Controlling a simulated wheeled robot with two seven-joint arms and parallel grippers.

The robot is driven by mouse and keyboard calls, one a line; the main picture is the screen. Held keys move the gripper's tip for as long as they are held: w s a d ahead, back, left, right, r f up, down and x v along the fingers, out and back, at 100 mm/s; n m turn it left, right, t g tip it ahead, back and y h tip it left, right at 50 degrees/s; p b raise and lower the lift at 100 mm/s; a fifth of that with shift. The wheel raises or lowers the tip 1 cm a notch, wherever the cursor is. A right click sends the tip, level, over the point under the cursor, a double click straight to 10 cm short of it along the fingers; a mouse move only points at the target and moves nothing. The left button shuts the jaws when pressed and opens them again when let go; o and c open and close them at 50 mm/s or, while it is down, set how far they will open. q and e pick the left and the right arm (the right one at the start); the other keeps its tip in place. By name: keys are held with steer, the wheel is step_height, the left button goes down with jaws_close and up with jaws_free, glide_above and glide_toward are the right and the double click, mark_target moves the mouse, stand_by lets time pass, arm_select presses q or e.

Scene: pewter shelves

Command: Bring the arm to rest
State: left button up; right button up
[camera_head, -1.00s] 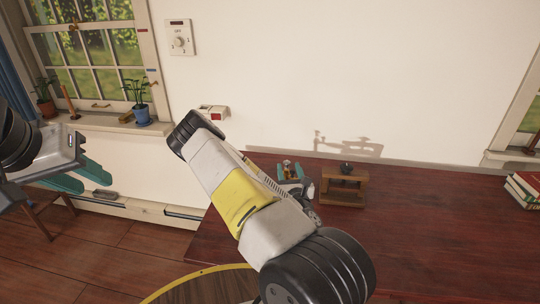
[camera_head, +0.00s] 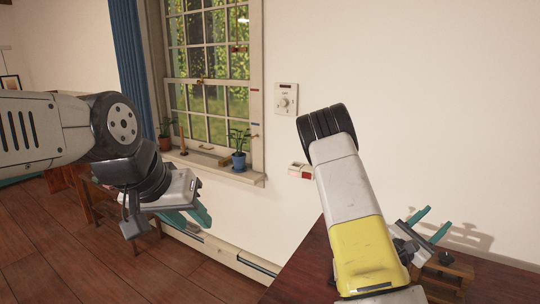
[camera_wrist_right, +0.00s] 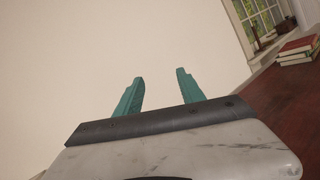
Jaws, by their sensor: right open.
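My right gripper (camera_head: 435,222) shows at the right of the head view, beyond my white and yellow forearm. Its two teal fingers are apart. In the right wrist view the same fingers (camera_wrist_right: 160,78) stand apart with only bare wall behind them, so it is empty. My left gripper (camera_head: 195,222) hangs at the left of the head view, below the window sill and over the floor. Its teal fingers point down to the right with a gap between them, and nothing shows in them.
A dark red table (camera_head: 300,270) lies under my right arm, with a small wooden stand (camera_head: 462,270) near the wall. Potted plants, one in a blue pot (camera_head: 239,160), stand on the window sill. A stack of books (camera_wrist_right: 297,50) lies on the table in the right wrist view.

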steer(key=s+d+r+m+g+h, duration=0.1)
steer(key=s+d+r+m+g, duration=0.15)
steer(key=s+m+g, duration=0.55)
steer(key=s+a+f+m+g+y, duration=0.3)
steer(key=s+a+m+g+y, duration=0.3)
steer(key=s+a+m+y, duration=0.4)
steer(key=w+a+r+t+y, duration=0.1)
steer(key=a+r+t+y, duration=0.2)
steer(key=a, duration=0.4)
steer(key=w+a+r+m+t+y, duration=0.1)
steer(key=a+r+t+y, duration=0.2)
steer(key=a+r+y, duration=0.2)
steer(key=w+a+r+t+y, duration=0.2)
steer(key=a+r+t+y, duration=0.2)
steer(key=a, duration=0.6)
steer(key=shift+r+m, duration=0.3)
steer(key=shift+m, duration=0.1)
